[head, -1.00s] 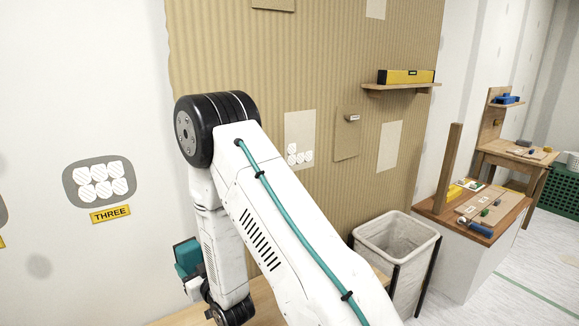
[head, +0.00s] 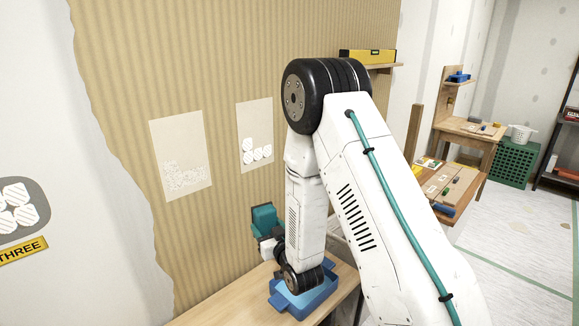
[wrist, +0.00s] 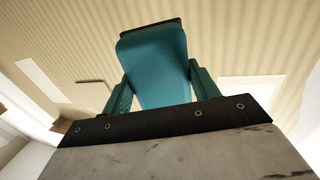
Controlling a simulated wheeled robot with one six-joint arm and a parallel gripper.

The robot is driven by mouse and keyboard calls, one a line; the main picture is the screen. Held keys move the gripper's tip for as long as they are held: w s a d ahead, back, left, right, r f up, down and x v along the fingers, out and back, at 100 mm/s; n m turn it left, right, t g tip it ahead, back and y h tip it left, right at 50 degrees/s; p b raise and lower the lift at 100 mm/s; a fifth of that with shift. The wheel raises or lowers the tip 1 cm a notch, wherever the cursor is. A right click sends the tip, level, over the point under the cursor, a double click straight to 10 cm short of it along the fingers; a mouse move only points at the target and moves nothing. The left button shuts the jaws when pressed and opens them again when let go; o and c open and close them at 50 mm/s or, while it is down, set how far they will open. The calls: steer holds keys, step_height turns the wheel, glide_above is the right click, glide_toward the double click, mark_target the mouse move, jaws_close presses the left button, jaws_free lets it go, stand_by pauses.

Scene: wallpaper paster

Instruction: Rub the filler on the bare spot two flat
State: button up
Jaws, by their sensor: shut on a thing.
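My gripper (wrist: 160,88) is shut on the teal handle of a broad flat tool (wrist: 155,60). A grey bare spot (head: 13,190) with white hatched lumps and a yellow THREE label (head: 22,250) is cut by the left edge. No spot labelled two is in view.
A blue tray (head: 315,300) stands on the wooden table (head: 235,303) below my arm. Two pale panels with white marks, left (head: 178,145) and right (head: 264,118), are on the ribbed wall. A yellow level (head: 367,56) lies on a shelf.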

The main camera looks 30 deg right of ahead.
steer(key=w+r+n+y, duration=0.1)
steer(key=r+y, duration=0.1)
steer(key=r, duration=0.6)
steer(key=w+r+n+y, duration=0.2)
steer(key=r, duration=0.7)
steer(key=shift+w+r+g+y, duration=0.2)
steer(key=shift+w+g+y, duration=0.1)
steer(key=shift+g, duration=0.1)
steer(key=x, duration=0.6)
steer(key=shift+w, duration=0.2)
steer(key=shift+x, duration=1.25)
stand_by(0.8)
stand_by(0.8)
steer(key=shift+w+d, duration=0.3)
steer(key=shift+d, duration=0.55)
steer(key=shift+w+d, duration=0.3)
steer(key=shift+d, duration=0.55)
steer(key=shift+d, duration=0.1)
steer(key=shift+w+d, duration=0.35)
steer(key=shift+d, duration=0.75)
steer(key=shift+w+d, duration=0.35)
steer(key=shift+d, duration=0.7)
steer(key=shift+w+d, duration=0.35)
steer(key=shift+d, duration=0.75)
